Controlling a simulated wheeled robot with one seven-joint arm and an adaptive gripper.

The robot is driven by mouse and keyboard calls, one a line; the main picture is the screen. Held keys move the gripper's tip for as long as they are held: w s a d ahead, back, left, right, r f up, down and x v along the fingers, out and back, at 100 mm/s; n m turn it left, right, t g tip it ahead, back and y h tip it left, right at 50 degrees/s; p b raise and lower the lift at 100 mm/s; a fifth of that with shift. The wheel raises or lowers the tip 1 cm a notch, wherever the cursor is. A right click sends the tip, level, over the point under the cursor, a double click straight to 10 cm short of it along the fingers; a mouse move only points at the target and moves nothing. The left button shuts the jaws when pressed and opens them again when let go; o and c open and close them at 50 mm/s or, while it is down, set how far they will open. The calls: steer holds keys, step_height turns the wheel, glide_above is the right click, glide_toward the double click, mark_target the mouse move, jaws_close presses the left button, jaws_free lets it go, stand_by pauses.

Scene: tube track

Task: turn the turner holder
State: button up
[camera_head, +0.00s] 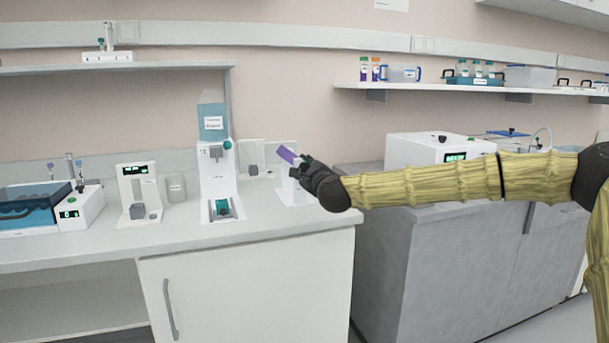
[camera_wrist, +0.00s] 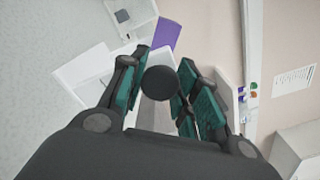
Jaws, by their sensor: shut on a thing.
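A white upright device (camera_head: 286,189) stands near the right end of the counter, partly hidden by my gripper (camera_head: 304,166). A tilted purple piece (camera_head: 287,155) shows at its top, just left of my fingers, and is likely part of the turner holder. In the wrist view my gripper (camera_wrist: 164,72) has its green-padded fingers on either side of a dark round knob (camera_wrist: 158,83), shut on it. The purple piece (camera_wrist: 165,36) lies just beyond the fingertips in that view. How the knob joins the device is hidden.
A white instrument with a green knob (camera_head: 217,165) stands left of the device. A smaller white stand (camera_head: 138,192) and a glass jar (camera_head: 176,189) are further left. A grey cabinet (camera_head: 420,250) and a white machine (camera_head: 430,148) are to the right. The counter's front strip is clear.

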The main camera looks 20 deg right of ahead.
steer(key=shift+f+m+b, duration=0.3)
steer(key=shift+m+b, duration=1.05)
steer(key=shift+m, duration=0.05)
steer(key=shift+m+b, duration=0.3)
steer(key=shift+r+m+b, duration=0.15)
steer(key=shift+m+b, duration=0.2)
steer(key=shift+m, duration=0.15)
steer(key=o, duration=1.1)
steer(key=shift+r, duration=0.1)
steer(key=s, duration=1.2)
steer(key=shift+d, duration=0.2)
